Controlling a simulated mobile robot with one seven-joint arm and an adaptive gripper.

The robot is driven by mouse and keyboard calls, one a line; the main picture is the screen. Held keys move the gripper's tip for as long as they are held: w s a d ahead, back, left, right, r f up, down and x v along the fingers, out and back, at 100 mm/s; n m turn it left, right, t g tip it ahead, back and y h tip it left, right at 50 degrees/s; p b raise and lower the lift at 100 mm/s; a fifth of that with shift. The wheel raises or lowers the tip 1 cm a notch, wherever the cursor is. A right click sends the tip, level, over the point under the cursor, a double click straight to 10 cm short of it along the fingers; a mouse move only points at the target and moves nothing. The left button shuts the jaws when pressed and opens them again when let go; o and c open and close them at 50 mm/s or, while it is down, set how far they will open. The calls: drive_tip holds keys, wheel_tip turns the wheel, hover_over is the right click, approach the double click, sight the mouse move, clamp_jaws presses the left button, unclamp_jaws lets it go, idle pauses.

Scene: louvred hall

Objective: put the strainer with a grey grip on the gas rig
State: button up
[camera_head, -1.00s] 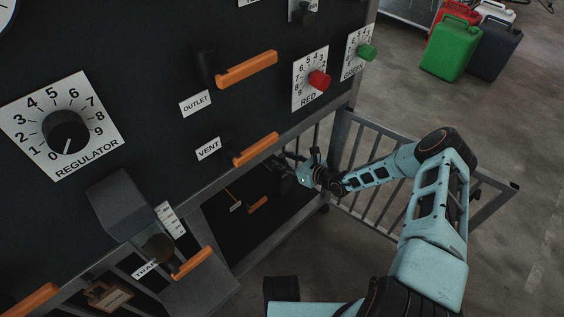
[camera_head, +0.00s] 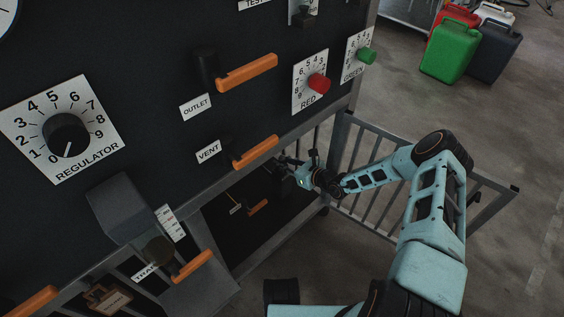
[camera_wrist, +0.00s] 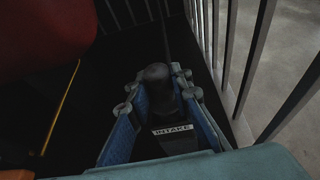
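My gripper (camera_wrist: 160,92) is low at the right end of the gas rig (camera_head: 110,85), inside its lower bay. In the wrist view its two blue-padded fingers stand apart, one on each side of a dark rounded piece (camera_wrist: 155,74). Gaps seem to show beside that piece, so the fingers look open around it. A label reading INTAKE (camera_wrist: 173,130) is between the fingers. I cannot tell whether the dark piece is the strainer's grip or part of the rig. In the head view the fingertips are small and dark, and no strainer is clearly seen there.
Vertical rails (camera_wrist: 230,50) stand close on the right of my gripper. A large red object (camera_wrist: 45,35) and a yellow line (camera_wrist: 62,105) are at its left. Orange handles (camera_head: 247,72) stick out of the panel above. Jerrycans (camera_head: 447,50) stand on the floor behind.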

clamp_jaws()
drive_tip(key=shift+r, duration=0.2)
wheel_tip(320, 180, up, 10)
drive_tip(key=p, duration=1)
drive_tip(key=shift+r, duration=0.15)
idle(0.4)
